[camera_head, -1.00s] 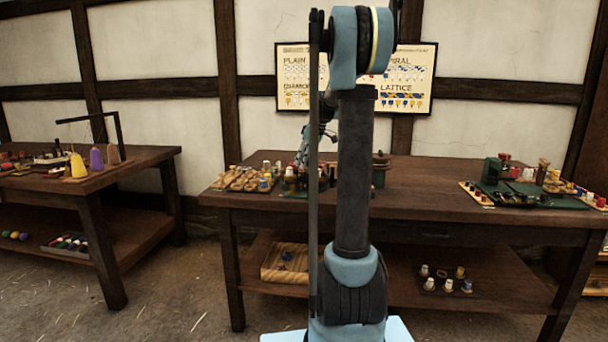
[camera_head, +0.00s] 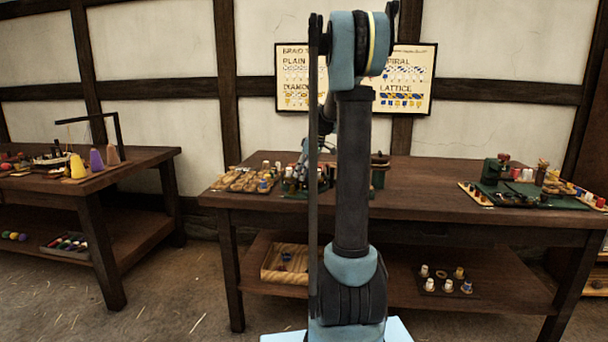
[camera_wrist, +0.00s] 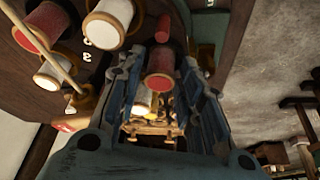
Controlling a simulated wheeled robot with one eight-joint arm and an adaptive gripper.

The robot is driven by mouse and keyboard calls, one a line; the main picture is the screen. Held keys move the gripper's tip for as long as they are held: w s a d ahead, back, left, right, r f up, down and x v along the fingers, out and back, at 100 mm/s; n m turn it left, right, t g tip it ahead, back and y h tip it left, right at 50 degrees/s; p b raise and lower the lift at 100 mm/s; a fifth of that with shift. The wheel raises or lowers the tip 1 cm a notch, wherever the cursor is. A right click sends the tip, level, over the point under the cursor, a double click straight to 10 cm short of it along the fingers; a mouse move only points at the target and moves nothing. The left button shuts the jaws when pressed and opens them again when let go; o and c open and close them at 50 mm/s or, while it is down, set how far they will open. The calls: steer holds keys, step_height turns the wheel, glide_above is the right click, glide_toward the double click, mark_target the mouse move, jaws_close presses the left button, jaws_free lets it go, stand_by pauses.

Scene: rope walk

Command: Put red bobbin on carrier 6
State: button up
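The dark plate with pale numerals (camera_wrist: 87,47) lies at the upper left; I cannot pick out carrier 6. In the head view my gripper is mostly hidden behind my arm, near the left part of the middle table (camera_head: 430,190).
White-ended bobbins (camera_wrist: 108,24) and another red bobbin (camera_wrist: 42,27) stand close left of my gripper. A wooden rack (camera_wrist: 150,130) shows below. In the head view, a green board (camera_head: 520,198) with bobbins lies at the table's right. The table's middle right is bare.

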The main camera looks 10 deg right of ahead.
steer(key=v, duration=1.2)
steer(key=s+a+f+m+h, duration=0.1)
steer(key=s+a+f, duration=0.1)
steer(key=s, duration=0.4)
steer(key=s+a+f+m, duration=0.1)
steer(key=s+m, duration=0.1)
steer(key=s, duration=0.5)
steer(key=s+f+m+h, duration=0.1)
steer(key=s+f+m, duration=0.2)
steer(key=s+f, duration=0.7)
steer(key=s+f+m+h, duration=0.1)
steer(key=s+f+m, duration=0.3)
steer(key=s+f, duration=0.7)
steer(key=s+a, duration=0.1)
steer(key=s, duration=0.6)
steer(key=shift+s+f+h, duration=0.15)
steer(key=shift+f+h, duration=0.05)
steer(key=shift+h, duration=0.1)
